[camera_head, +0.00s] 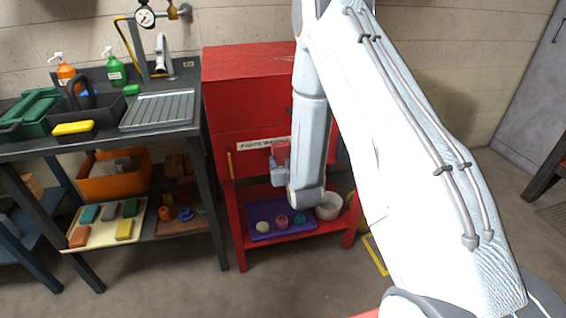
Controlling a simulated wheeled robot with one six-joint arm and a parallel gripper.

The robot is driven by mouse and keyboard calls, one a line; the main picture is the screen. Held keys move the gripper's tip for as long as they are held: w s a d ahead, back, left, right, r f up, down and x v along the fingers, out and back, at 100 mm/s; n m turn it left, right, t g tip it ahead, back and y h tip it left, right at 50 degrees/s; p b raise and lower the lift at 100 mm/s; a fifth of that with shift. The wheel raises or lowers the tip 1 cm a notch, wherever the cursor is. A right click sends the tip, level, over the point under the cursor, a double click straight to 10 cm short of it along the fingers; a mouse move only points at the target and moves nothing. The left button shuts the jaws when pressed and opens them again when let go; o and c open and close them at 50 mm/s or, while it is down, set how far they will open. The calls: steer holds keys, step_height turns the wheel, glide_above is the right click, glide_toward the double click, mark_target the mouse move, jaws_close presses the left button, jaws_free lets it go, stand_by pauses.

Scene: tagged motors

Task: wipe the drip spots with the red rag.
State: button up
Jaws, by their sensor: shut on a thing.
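My gripper (275,166) is in front of the red cabinet, low on the arm, with its jaws toward the left. It is shut on a small red cloth-like thing, the red rag (281,152), which shows just above the jaws against the red cabinet front. The rag's edges are hard to tell from the cabinet behind it. I cannot make out any drip spots in this view. The arm hides part of the cabinet and whatever is behind it.
The red cabinet (250,62) has a lower shelf with a purple tray (262,236) of small round things and a white bucket (329,207). Open floor lies in front.

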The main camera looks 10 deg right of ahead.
steer(key=shift+w, duration=0.55)
steer(key=shift+d, duration=0.1)
steer(key=d, duration=1.2)
steer(key=shift+d, duration=0.15)
stand_by(1.1)
